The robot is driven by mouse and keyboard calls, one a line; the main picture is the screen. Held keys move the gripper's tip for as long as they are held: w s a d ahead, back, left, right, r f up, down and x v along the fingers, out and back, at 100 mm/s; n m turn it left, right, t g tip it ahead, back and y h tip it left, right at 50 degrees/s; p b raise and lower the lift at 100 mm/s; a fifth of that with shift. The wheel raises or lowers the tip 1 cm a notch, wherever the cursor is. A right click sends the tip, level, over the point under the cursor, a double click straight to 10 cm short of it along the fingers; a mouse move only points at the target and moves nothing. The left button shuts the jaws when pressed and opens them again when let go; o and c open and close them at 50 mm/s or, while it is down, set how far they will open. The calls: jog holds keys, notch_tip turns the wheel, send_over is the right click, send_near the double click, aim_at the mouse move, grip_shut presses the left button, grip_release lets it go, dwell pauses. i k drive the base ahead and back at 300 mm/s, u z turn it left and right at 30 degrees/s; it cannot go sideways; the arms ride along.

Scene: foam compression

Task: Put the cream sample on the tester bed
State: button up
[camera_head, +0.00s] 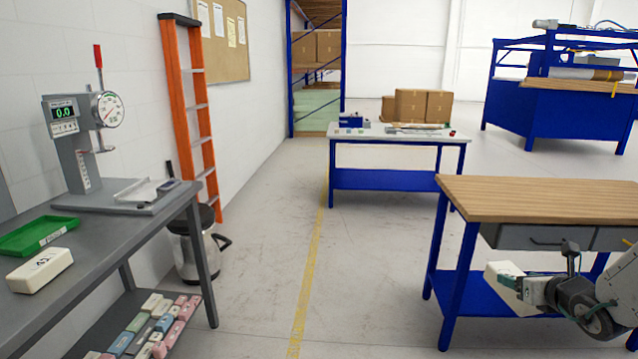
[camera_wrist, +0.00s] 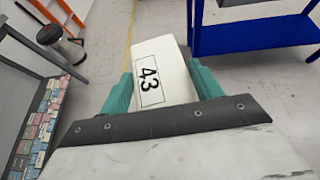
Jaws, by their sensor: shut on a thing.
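A cream foam block (camera_head: 502,270) is between the green fingers of my gripper (camera_head: 512,284), at the right of the head view. In the wrist view the block (camera_wrist: 160,75) shows a label reading 43, with a green finger on each side. The tester (camera_head: 80,140) stands on the grey bench at the left, with a dial, a display reading 0.0 and a red lever. Its bed (camera_head: 137,190) is a light plate on the grey base, with a small dark device beside it. My gripper is far to the right of the tester.
Another cream block (camera_head: 40,270) lies on the grey bench (camera_head: 115,240) by a green tray (camera_head: 38,236). Several coloured blocks lie on the shelf below. A wooden-topped bench (camera_head: 540,198) stands close behind my gripper. The middle floor is open.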

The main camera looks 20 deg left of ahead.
aim_at(150, 189)
jog(key=k, duration=0.6)
jog(key=u, duration=1.5)
jog(key=i, duration=1.55)
